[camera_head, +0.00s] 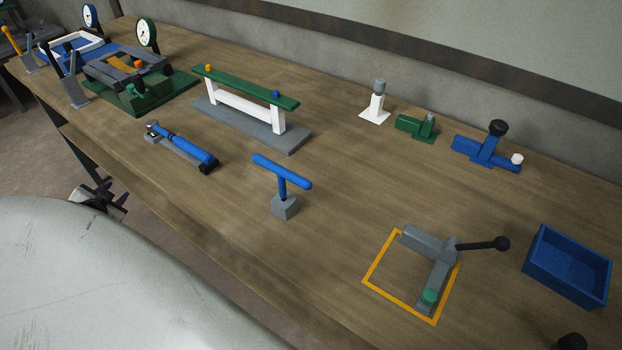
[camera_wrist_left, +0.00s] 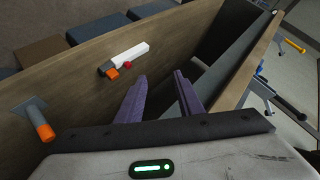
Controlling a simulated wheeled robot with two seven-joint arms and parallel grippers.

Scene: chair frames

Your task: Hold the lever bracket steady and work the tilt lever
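The lever bracket (camera_head: 424,242) is a grey angled piece with a green cap at its near end. It sits on the bench at the right, partly inside a yellow square outline. The tilt lever (camera_head: 482,245) is a dark rod with a black ball knob, sticking out to the right from the bracket. My left gripper (camera_head: 102,195) is at the bench's front edge on the far left, well away from the bracket. In the left wrist view, its two fingers (camera_wrist_left: 162,80) are apart with nothing between them. My right gripper does not show.
A blue tray (camera_head: 568,265) stands right of the bracket. A blue T-handle (camera_head: 283,172) on a grey block stands to its left. A green-topped rack (camera_head: 245,88), a blue tool (camera_head: 183,147) and small fixtures (camera_head: 487,148) stand farther off. Bare bench lies between them.

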